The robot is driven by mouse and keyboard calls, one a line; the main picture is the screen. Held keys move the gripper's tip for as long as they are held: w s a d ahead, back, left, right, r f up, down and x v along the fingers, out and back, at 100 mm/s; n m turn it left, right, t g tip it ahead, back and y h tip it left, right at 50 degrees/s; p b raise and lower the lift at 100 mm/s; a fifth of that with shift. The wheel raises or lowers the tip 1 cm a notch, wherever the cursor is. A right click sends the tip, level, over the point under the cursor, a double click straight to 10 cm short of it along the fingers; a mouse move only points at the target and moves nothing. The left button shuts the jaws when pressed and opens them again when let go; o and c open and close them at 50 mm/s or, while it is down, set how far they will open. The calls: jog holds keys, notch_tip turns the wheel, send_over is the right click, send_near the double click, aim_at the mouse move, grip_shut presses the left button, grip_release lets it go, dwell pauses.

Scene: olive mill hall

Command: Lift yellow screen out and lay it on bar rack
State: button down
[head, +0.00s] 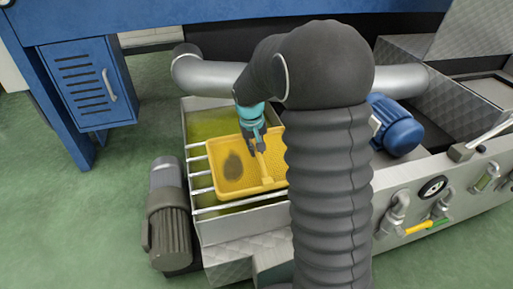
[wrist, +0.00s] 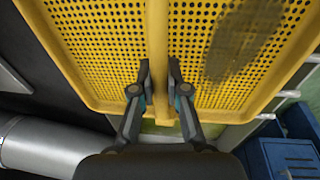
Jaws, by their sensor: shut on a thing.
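The yellow screen (head: 224,182) is a shallow perforated tray with a raised rim and a dark round patch on its mesh. In the wrist view the screen (wrist: 95,45) fills the upper part. My gripper (head: 257,146) is shut on the screen's yellow middle bar (wrist: 158,30), with one finger on each side of it. The bar rack (head: 201,174) is a row of pale bars across the metal tank. The screen is over these bars and looks about level. I cannot tell whether it touches them. My arm hides the screen's right part.
The tank (head: 240,229) holds yellow-green liquid. A grey motor (head: 167,215) stands to its left on the green floor. A blue cabinet (head: 88,84) is at the back left. A blue motor (head: 399,128) and a silver pipe (head: 210,76) are close to my arm.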

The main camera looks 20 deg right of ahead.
aim_at(253, 164)
jog(key=c, duration=1.1)
grip_release()
notch_tip(253, 164, up, 12)
jog(key=s+a, duration=0.1)
jog(key=shift+a, duration=0.25)
jog(key=shift+s+f, duration=0.1)
